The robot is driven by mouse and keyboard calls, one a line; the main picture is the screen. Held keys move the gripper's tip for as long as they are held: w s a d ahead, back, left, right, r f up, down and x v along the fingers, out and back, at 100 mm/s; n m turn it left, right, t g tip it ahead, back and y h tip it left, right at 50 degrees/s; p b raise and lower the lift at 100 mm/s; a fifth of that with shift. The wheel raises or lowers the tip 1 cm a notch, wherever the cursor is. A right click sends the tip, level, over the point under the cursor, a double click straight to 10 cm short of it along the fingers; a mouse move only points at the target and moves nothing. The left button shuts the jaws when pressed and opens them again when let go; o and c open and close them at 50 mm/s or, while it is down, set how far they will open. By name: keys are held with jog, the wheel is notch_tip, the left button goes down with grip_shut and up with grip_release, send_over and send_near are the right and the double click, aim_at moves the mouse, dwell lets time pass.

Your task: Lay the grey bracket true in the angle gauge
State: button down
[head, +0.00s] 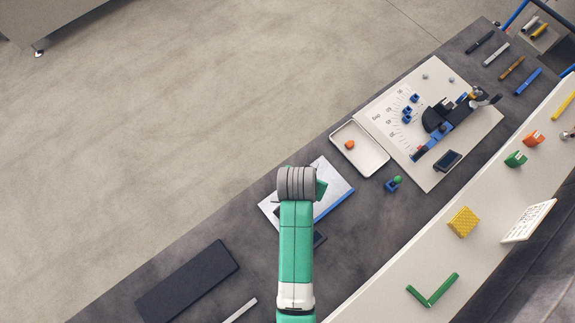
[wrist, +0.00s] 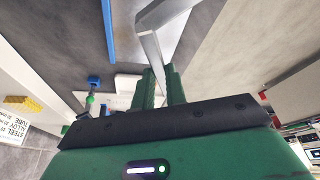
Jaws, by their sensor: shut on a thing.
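The grey bracket (wrist: 152,45) is a bent, light metal strip in the wrist view. My gripper (wrist: 162,75) is shut on its lower end between two green fingers, and the bend points away from the palm. In the head view my arm covers the gripper, and I cannot make out the bracket there. The angle gauge (head: 425,178) is a pale board with a printed degree scale, blue pegs and a dark and blue swinging part, at the upper right of the bench. The bracket is apart from it; my arm's end is to its lower left.
A white tray (head: 371,167) with an orange piece lies between my arm and the gauge. A white plate with a blue edge (head: 338,188) lies under my arm. A blue block with a green knob (head: 392,185) sits near the gauge. A dark mat (head: 188,282) lies lower left.

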jog(key=s+d+f+m+g+h, duration=0.1)
jog(key=d+f+m, duration=0.4)
jog(key=d+f, duration=0.1)
jog(key=shift+f+h, duration=0.35)
jog(key=shift+h, duration=0.05)
jog(key=shift+a+r, duration=0.1)
jog(key=shift+f+b, duration=1.45)
jog(key=shift+f, duration=0.5)
jog(key=shift+f+b, duration=1.2)
jog(key=shift+f, duration=0.45)
jog(key=c, duration=1.3)
grip_release()
jog(key=shift+c, duration=0.2)
jog(key=p+v, duration=0.1)
jog(key=v, duration=0.7)
